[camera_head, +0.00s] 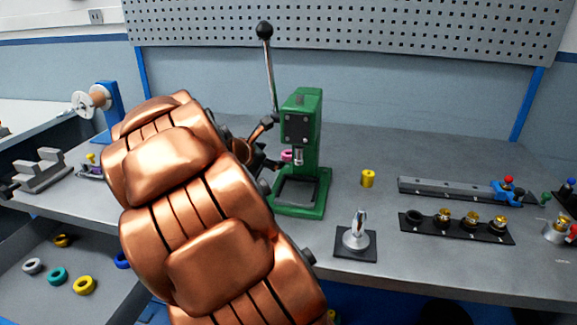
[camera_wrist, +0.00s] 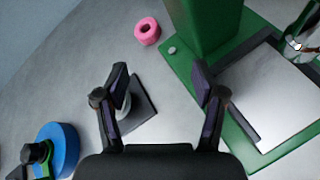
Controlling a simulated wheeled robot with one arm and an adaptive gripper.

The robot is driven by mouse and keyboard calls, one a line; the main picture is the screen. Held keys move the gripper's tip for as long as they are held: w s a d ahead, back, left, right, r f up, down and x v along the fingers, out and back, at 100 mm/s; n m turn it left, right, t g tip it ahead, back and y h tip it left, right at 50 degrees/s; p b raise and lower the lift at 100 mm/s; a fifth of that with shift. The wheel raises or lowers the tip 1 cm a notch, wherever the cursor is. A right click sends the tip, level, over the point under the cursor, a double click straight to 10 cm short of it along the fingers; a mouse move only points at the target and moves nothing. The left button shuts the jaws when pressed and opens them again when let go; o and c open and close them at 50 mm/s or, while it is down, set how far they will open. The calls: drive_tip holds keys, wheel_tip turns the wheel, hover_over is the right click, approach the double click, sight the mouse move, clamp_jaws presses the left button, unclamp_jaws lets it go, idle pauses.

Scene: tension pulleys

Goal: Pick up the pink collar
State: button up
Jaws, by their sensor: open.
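The pink collar (camera_wrist: 147,31) is a small thick ring lying on the grey table beside the green press (camera_wrist: 205,30) in the wrist view. In the head view a bit of pink (camera_head: 287,155) shows at the left side of the press (camera_head: 301,120), partly hidden. My gripper (camera_wrist: 160,83) is open and empty. The collar lies beyond its fingertips, toward the top of the wrist view, and is not between the fingers. In the head view my gripper (camera_head: 266,145) is just left of the press, mostly hidden behind my copper arm.
A dark plate (camera_wrist: 143,108) with a pale part lies below my left finger. A blue disc (camera_wrist: 58,148) is at lower left. The press lever (camera_head: 268,70) rises high. A yellow cylinder (camera_head: 368,178) and a spindle on a plate (camera_head: 356,235) stand right of the press.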

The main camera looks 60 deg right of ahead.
sight(285, 154)
drive_tip(key=w+d+f+n, duration=0.1)
drive_tip(key=d, duration=0.1)
drive_tip(key=w+d+f+n+b, duration=0.1)
drive_tip(key=d+n, duration=0.1)
drive_tip(key=w+d+f+n+h+b, duration=0.1)
drive_tip(key=d+f+n, duration=0.1)
drive_tip(key=shift+d+t, duration=0.25)
drive_tip(key=shift+t, duration=0.05)
drive_tip(key=shift+x, duration=4)
drive_tip(key=shift+c, duration=0.3)
drive_tip(key=c, duration=1)
drive_tip(key=shift+r, duration=0.15)
